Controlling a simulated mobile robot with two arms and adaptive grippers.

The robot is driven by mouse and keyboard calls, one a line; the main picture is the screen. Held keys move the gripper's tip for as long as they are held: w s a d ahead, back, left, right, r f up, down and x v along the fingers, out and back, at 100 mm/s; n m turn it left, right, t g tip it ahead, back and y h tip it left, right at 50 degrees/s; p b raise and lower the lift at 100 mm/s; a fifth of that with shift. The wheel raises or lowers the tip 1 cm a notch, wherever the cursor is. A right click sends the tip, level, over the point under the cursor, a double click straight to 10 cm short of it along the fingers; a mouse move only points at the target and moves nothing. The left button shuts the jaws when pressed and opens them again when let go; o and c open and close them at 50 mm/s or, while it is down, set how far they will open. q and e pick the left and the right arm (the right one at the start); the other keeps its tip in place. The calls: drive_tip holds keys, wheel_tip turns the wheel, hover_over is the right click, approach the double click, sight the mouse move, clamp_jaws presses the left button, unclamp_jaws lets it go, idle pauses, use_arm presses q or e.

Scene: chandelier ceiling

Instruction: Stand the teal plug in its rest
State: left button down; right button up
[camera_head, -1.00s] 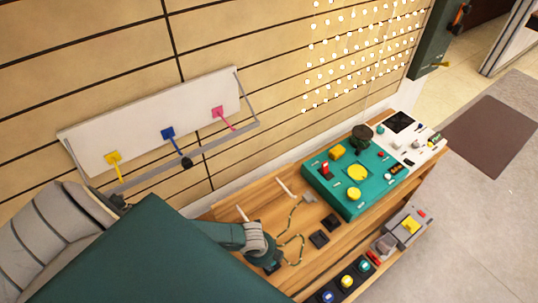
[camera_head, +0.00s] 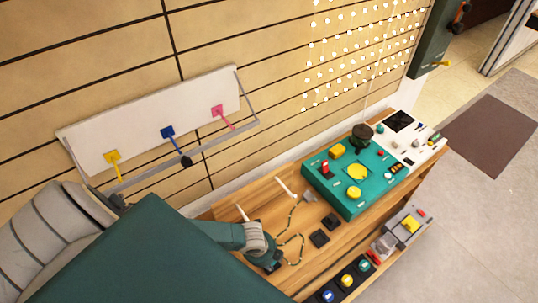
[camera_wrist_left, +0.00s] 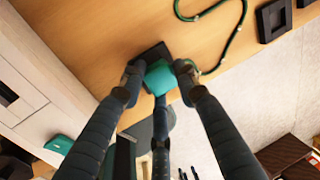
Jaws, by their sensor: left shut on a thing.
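The teal plug (camera_wrist_left: 160,77) sits between the fingertips of my left gripper (camera_wrist_left: 159,82) in the left wrist view. The gripper is shut on it. A dark square holder (camera_wrist_left: 153,54) lies right behind the plug on the wooden top, partly hidden by it. I cannot tell whether the plug is inside it or just over it. A green cord (camera_wrist_left: 232,42) loops on the wood beside the plug. In the head view my left gripper (camera_head: 270,263) is low over the bench, and the plug is hidden there. My right gripper is not in view.
Two dark square holders (camera_head: 319,238) (camera_head: 330,221) lie on the wooden bench (camera_head: 290,273) right of my gripper. A teal control box (camera_head: 346,200) stands farther right. A strip with coloured buttons (camera_head: 345,281) runs along the front. White pegs (camera_head: 286,188) rise behind.

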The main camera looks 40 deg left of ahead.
use_arm(q)
drive_tip(key=shift+f+b, duration=0.45)
drive_tip(key=shift+f, duration=0.15)
idle(0.3)
drive_tip(key=c, duration=1.2)
unclamp_jaws()
drive_tip(key=shift+c, duration=1.3)
drive_tip(key=shift+r, duration=0.1)
drive_tip(key=shift+w+p+v, duration=0.15)
drive_tip(key=shift+p+v, duration=0.7)
drive_tip(key=shift+w+p+v, duration=0.2)
drive_tip(key=shift+p+v, duration=0.6)
drive_tip(key=shift+d+r+p, duration=0.1)
drive_tip(key=shift+r+p, duration=0.7)
drive_tip(key=shift+r, duration=0.55)
drive_tip(key=shift+w+v, duration=0.15)
drive_tip(key=shift+v, duration=0.6)
drive_tip(key=shift+w+v, duration=0.15)
drive_tip(key=shift+v, duration=0.55)
